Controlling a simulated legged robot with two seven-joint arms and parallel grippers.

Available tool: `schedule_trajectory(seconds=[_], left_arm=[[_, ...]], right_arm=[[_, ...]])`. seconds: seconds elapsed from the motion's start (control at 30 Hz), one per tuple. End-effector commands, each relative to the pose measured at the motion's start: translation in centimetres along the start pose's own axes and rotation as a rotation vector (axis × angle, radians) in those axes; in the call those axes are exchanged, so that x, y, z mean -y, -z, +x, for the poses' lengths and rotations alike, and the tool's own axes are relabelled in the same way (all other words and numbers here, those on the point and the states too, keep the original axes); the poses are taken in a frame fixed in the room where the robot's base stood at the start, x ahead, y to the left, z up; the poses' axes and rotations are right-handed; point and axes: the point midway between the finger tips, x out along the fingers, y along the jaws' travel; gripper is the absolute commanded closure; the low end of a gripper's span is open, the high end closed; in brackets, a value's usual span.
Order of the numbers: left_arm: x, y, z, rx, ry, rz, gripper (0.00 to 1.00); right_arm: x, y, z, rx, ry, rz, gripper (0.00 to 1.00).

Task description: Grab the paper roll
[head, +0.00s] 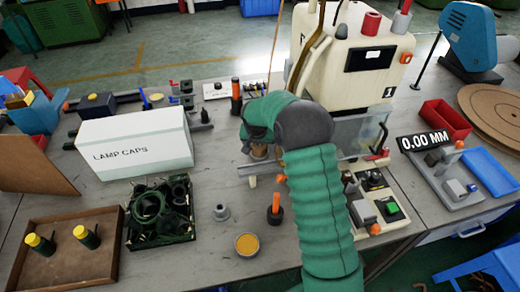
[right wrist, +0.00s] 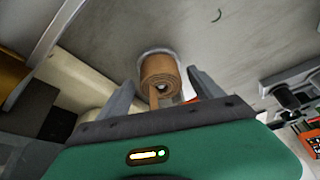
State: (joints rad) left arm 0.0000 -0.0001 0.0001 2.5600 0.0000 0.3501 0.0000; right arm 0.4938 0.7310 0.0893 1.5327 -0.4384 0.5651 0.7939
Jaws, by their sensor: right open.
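The paper roll (right wrist: 160,74) is a brown, tightly wound coil with a loose end in the right wrist view. My right gripper (right wrist: 163,84) is open, with one grey finger on each side of the roll; I cannot tell whether either touches it. In the head view, a small brown part of what looks like the roll (head: 259,152) shows beneath my green right wrist, which hides most of it and the right fingers. My left gripper is not in view.
A white LAMP CAPS box (head: 135,145) and a dark tray of ring parts (head: 133,241) stand to the left. A cream machine (head: 360,60) stands close behind my right arm. An orange-handled tool (head: 276,207) and a yellow-topped tin (head: 247,245) are in front.

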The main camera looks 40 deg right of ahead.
Motion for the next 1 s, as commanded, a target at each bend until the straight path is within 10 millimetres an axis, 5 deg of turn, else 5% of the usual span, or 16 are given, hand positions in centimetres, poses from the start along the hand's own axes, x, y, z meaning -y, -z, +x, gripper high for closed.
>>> schedule_trajectory(seconds=[0.27, 0.77, 1.0], left_arm=[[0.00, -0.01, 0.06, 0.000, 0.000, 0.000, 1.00], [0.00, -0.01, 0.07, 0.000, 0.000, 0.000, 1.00], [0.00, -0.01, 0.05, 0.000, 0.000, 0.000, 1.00]], right_arm=[[-0.05, 0.02, 0.69, -0.001, 0.001, 0.000, 0.24], [-0.03, 0.01, 0.71, 0.000, 0.000, 0.000, 0.90], [-0.02, 0.04, 0.63, 0.000, 0.000, 0.000, 0.91]])
